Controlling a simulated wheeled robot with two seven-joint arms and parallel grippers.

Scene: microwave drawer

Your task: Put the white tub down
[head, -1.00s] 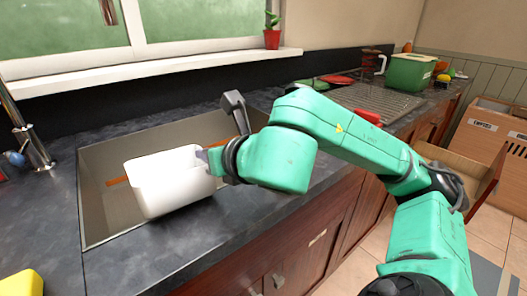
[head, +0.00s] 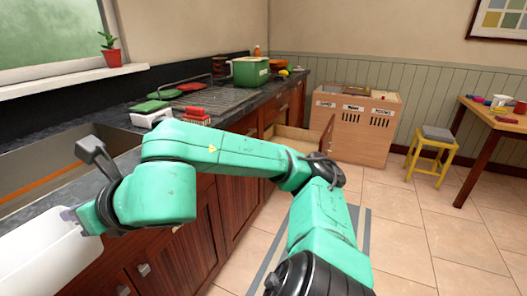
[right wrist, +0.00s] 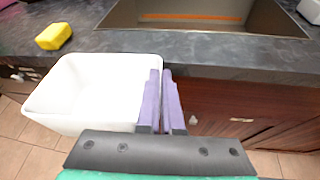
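The white tub (head: 45,252) is an open, empty-looking box at the lower left of the head view, partly cut off by the picture edge. In the right wrist view the tub (right wrist: 92,92) is left of the fingers, in front of the counter edge with floor tiles showing around it. My right gripper (head: 70,214) is at the tub's right rim. Its purple fingers (right wrist: 161,98) are closed together on the tub's wall and hold it up. My left gripper is not in view.
The sink (right wrist: 205,14) lies beyond the dark counter (right wrist: 120,42). A yellow sponge (right wrist: 54,36) lies on the counter. An open drawer (head: 300,138) juts out farther along. A wooden bin unit (head: 355,125), yellow stool (head: 432,150) and table (head: 490,115) stand beyond clear floor.

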